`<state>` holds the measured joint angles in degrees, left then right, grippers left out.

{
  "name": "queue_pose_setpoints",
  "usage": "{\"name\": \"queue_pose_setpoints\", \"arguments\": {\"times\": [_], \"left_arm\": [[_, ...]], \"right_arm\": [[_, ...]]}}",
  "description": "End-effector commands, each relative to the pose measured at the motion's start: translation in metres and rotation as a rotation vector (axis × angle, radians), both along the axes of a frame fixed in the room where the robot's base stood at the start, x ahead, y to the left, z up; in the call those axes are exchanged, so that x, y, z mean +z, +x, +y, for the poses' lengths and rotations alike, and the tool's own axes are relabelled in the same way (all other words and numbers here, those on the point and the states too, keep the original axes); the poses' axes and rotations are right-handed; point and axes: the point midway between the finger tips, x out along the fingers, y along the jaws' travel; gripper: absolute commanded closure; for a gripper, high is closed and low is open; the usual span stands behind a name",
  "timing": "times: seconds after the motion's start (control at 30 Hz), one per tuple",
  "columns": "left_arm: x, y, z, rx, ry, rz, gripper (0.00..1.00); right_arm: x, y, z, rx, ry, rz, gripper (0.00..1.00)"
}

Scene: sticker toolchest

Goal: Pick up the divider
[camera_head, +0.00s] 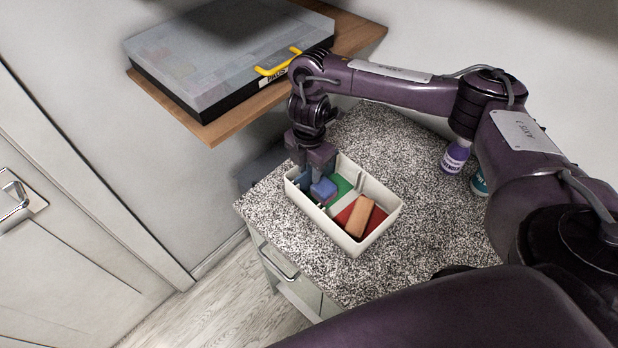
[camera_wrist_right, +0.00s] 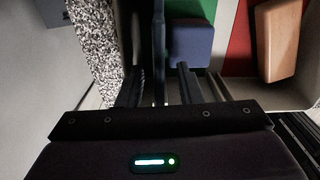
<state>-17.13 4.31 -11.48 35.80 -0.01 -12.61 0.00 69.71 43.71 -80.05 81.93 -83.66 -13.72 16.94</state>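The divider (camera_wrist_right: 160,45) appears to be the thin, dark blue upright plate in the right wrist view. It stands inside a white tray (camera_head: 377,247), close to the tray's left side. My right gripper (camera_head: 312,177) reaches down into the left end of the tray. In the wrist view the right gripper (camera_wrist_right: 159,88) is open, with one finger on each side of the plate and gaps showing between. In the head view the gripper largely hides the plate. My left gripper is not in view.
A blue block (camera_head: 324,190) sits beside the gripper, and an orange-brown block (camera_head: 359,217) lies on the red area. A clear-lidded case (camera_head: 220,55) rests on a wooden shelf (camera_head: 225,127). A purple bottle (camera_head: 455,156) stands right on the speckled countertop (camera_head: 420,225).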

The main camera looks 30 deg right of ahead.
Motion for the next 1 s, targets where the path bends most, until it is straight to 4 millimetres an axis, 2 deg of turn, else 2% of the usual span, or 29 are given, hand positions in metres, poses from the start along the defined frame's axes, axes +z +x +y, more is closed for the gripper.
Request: {"name": "queue_pose_setpoints", "arguments": {"times": [0.3, 0.53, 0.57, 1.0], "left_arm": [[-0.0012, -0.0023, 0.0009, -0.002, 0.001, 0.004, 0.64], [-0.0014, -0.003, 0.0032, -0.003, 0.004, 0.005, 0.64], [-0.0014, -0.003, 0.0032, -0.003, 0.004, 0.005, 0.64], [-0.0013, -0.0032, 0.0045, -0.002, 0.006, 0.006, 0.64]], "right_arm": [[-0.0037, 0.0005, -0.0002, -0.001, -0.001, -0.001, 0.69], [-0.0036, 0.0005, -0.0001, -0.001, 0.0, -0.001, 0.99], [-0.0036, 0.0003, -0.0001, -0.001, 0.0, -0.001, 1.0], [-0.003, 0.0006, -0.0002, -0.001, 0.001, -0.002, 1.0]]}}
